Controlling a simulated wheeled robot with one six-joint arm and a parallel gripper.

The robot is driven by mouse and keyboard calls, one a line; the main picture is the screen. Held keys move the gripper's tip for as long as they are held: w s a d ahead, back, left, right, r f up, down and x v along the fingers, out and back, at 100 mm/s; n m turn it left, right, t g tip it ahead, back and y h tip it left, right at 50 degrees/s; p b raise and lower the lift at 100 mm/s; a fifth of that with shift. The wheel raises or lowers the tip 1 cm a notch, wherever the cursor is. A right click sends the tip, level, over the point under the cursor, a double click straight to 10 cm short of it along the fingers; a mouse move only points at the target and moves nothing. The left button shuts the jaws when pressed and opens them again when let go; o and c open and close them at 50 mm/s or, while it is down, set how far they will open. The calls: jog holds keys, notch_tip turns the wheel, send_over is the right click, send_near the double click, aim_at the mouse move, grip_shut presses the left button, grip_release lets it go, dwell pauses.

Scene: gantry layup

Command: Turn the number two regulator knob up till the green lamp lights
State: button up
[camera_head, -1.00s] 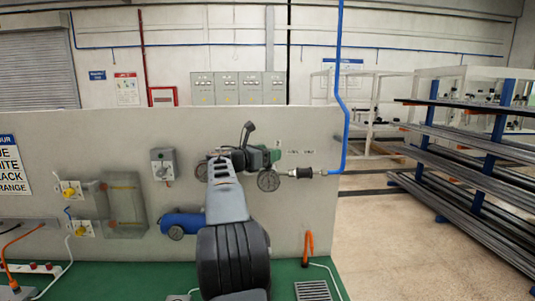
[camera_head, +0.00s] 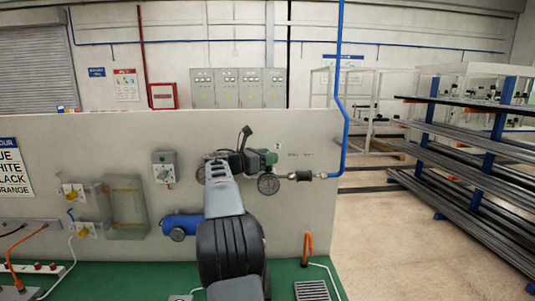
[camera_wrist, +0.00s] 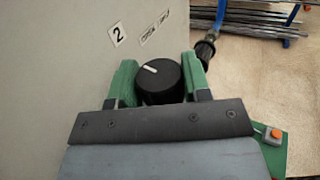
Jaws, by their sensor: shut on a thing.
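The number two regulator knob (camera_wrist: 158,84) is black and round, with a white pointer line tilted up and left in the wrist view. A white label marked 2 (camera_wrist: 118,36) is on the panel above and left of it. My gripper (camera_wrist: 160,76) has its green fingers on both sides of the knob and is shut on it. In the head view my gripper (camera_head: 252,158) is at the regulators on the grey panel (camera_head: 305,215), and my arm hides part of them. A round gauge (camera_head: 268,185) hangs just below. I cannot make out a lit green lamp.
A black fitting (camera_head: 304,176) and a blue air pipe (camera_head: 342,120) are right of the regulators. A blue cylinder (camera_head: 182,226) and a grey switch box (camera_head: 164,167) are to the left. Metal racks (camera_head: 465,160) stand on the right, past open floor.

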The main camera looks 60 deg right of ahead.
jog(key=o, duration=0.9)
jog(key=shift+o, duration=0.2)
jog(key=b+v, duration=0.3)
jog(key=v, duration=1.1)
